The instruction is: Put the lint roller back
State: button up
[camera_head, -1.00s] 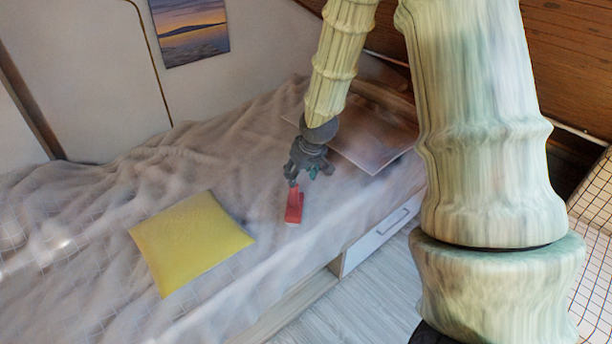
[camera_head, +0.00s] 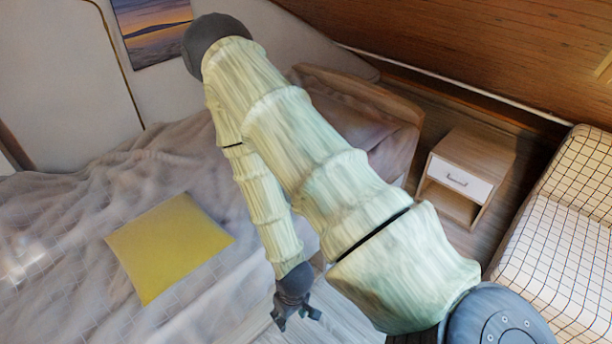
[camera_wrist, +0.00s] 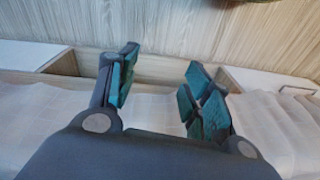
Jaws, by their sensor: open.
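My gripper (camera_head: 297,315) hangs at the near side of the bed, over the floor side of its edge. In the wrist view my gripper (camera_wrist: 160,76) is open, with its two teal-padded fingers apart and nothing between them. The red lint roller is not visible in either current view; my arm covers part of the bed. Below the fingers, the wrist view shows the bed's side, with a pale drawer-like part at the left (camera_wrist: 28,55) and another at the right (camera_wrist: 270,82). How far either is open is hard to tell.
A yellow cushion (camera_head: 170,245) lies on the rumpled bed (camera_head: 60,225). A small nightstand (camera_head: 465,178) with a white drawer stands beyond the bed's far end. A checked couch (camera_head: 565,235) is at the right. Bare wooden floor (camera_wrist: 180,27) lies beside the bed.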

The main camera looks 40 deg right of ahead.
jog(key=s+a+f+g, duration=0.1)
jog(key=s+a+f, duration=0.1)
jog(key=s, duration=0.7)
jog(key=shift+s+a+f+h, duration=0.15)
jog(key=shift+s+f+h, duration=0.2)
jog(key=shift+f, duration=0.3)
